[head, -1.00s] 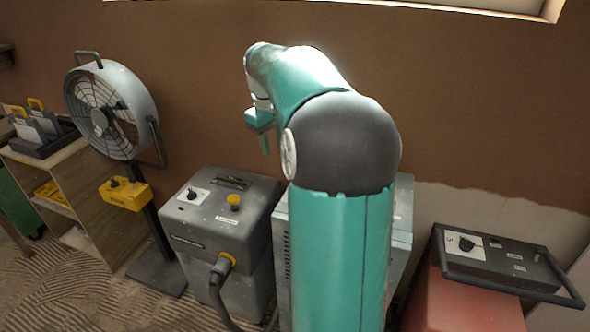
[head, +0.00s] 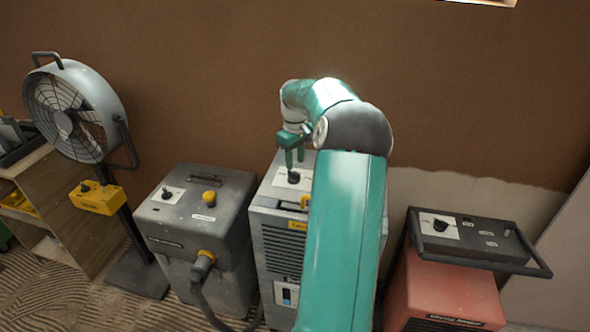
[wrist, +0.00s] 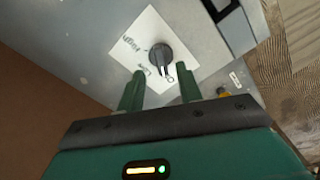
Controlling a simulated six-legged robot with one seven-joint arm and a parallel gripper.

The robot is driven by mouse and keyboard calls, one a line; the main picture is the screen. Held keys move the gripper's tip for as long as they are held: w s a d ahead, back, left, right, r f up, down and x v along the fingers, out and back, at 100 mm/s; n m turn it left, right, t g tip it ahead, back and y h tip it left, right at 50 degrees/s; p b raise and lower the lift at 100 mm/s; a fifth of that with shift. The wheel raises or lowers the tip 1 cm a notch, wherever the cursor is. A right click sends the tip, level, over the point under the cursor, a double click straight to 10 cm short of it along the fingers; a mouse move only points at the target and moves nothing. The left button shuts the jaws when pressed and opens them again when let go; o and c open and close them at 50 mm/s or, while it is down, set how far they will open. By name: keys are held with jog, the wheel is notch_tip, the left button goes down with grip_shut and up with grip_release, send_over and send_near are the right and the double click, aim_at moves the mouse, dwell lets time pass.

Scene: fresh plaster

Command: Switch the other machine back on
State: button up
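A grey machine (head: 263,225) with a yellow label and a digital panel stands mid-picture in the head view, partly hidden by my arm. Its top carries a black rotary knob (head: 293,177) on a white plate. Nothing is held. Whether the fingers touch the knob cannot be told.
A darker grey machine (head: 190,222) with a knob, yellow button and cable plug stands left. A red machine (head: 440,285) with a black knobbed panel (head: 470,240) and handle stands right. A drum fan (head: 75,110) with a yellow control box (head: 97,198) stands far left beside shelving.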

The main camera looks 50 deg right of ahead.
aim_at(295, 172)
notch_tip(295, 172, down, 4)
jog(key=shift+f, duration=0.2)
grip_shut()
